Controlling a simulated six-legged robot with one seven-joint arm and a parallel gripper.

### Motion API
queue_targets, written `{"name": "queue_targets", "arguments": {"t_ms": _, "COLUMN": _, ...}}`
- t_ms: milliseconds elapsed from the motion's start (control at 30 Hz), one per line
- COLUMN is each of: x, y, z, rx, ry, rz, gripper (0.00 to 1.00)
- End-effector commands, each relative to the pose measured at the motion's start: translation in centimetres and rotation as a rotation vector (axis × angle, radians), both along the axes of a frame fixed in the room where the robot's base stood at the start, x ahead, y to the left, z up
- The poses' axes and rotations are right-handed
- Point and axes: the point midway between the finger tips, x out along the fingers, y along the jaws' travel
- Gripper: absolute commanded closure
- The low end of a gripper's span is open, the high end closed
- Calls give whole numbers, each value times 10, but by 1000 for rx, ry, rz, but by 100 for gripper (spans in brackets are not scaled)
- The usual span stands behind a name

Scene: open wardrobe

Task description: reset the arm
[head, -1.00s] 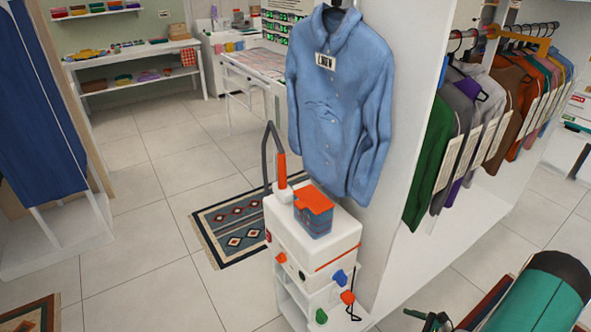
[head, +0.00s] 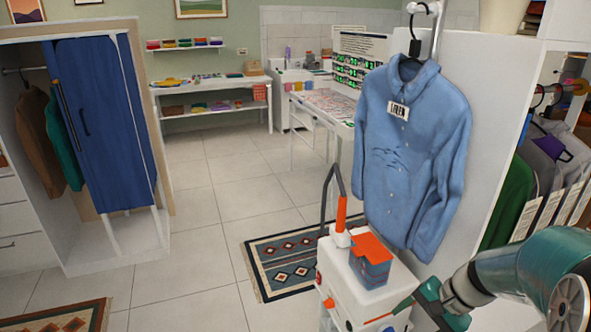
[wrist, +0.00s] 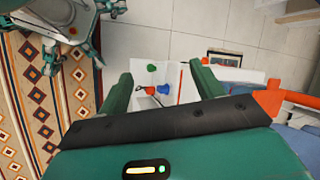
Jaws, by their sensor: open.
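My gripper (head: 415,305) is at the lower right of the head view, beside the white steamer unit (head: 345,290) and below the hanging blue shirt (head: 415,150). In the wrist view its two green fingers (wrist: 165,85) stand wide apart with nothing held between them. Past the gap a white cart with blue, green and red knobs (wrist: 163,88) is visible. My teal arm (head: 530,270) reaches in from the right edge. In the head view, the fingertips are small and partly hard to make out against the cart.
An orange-lidded tank (head: 370,262) and an upright hose with an orange grip (head: 341,213) stand on the steamer. A wardrobe panel (head: 480,130) and hanging clothes (head: 550,175) are at the right. A patterned rug (head: 290,255) and open tiled floor (head: 200,240) lie to the left.

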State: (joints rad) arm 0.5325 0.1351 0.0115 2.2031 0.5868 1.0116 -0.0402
Motion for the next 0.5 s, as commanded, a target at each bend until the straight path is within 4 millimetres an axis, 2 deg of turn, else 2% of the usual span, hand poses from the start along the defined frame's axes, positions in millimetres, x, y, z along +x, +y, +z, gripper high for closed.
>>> {"name": "queue_targets", "arguments": {"t_ms": 33, "x": -4, "y": 12, "z": 15, "rx": -49, "ry": -28, "rz": 56, "gripper": 33}}
{"name": "queue_targets", "arguments": {"t_ms": 200, "x": -24, "y": 43, "z": 53, "rx": -201, "ry": -110, "rz": 221, "gripper": 33}}
{"name": "queue_targets", "arguments": {"t_ms": 500, "x": -67, "y": 85, "z": 109, "rx": -463, "ry": -295, "rz": 483, "gripper": 33}}
